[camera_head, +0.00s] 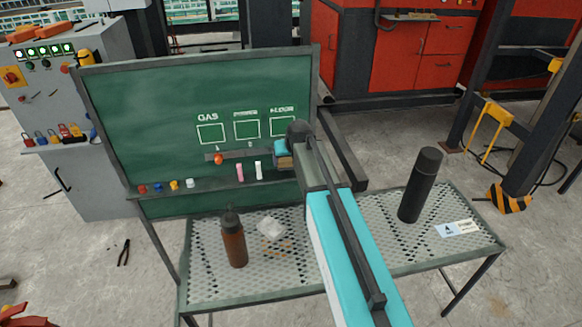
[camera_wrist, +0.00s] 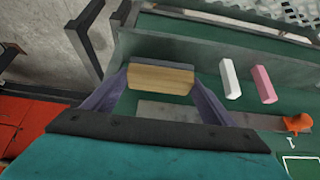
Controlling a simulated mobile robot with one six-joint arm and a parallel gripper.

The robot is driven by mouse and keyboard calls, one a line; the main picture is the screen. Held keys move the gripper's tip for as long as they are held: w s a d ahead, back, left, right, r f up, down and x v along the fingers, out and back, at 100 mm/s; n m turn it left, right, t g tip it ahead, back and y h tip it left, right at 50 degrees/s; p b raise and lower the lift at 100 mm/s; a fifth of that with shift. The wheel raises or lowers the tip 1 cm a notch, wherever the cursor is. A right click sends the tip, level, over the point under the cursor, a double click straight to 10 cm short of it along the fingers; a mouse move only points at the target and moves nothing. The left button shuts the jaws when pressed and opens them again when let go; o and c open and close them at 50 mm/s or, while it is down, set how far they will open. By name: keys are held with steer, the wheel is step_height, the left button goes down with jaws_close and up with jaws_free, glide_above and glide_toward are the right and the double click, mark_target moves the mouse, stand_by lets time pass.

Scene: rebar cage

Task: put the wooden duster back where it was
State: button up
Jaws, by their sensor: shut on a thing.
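The wooden duster (camera_wrist: 161,79) is a tan wooden block with a dark grey layer along one long side. My gripper (camera_wrist: 160,74) is shut on it, one finger at each end. In the head view, the duster (camera_head: 284,162) shows in part below my gripper (camera_head: 285,154), close in front of the green chalkboard (camera_head: 130,110) at its lower right. The chalkboard's ledge (camera_head: 208,186) runs along its bottom. In the wrist view, the ledge (camera_wrist: 200,50) lies just beyond the duster; I cannot tell whether they touch.
A white chalk (camera_wrist: 230,79) and a pink chalk (camera_wrist: 264,84) stand beside the duster. An orange piece (camera_head: 219,159) sits on a grey strip (camera_head: 236,155). Several small coloured items line the ledge's left. A brown bottle (camera_head: 234,243) and a black flask (camera_head: 419,187) stand on the mesh table (camera_head: 215,290).

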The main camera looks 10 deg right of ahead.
mark_target(291, 165)
steer(key=shift+f+p, duration=0.6)
steer(key=shift+f, duration=1.1)
steer(key=shift+f, duration=0.15)
steer(key=o, duration=0.9)
steer(key=shift+r, duration=0.25)
steer(key=b+v, duration=0.2)
steer(key=v, duration=0.9)
steer(key=shift+s+r, duration=0.25)
steer(key=shift+r, duration=0.1)
steer(key=shift+r, duration=0.15)
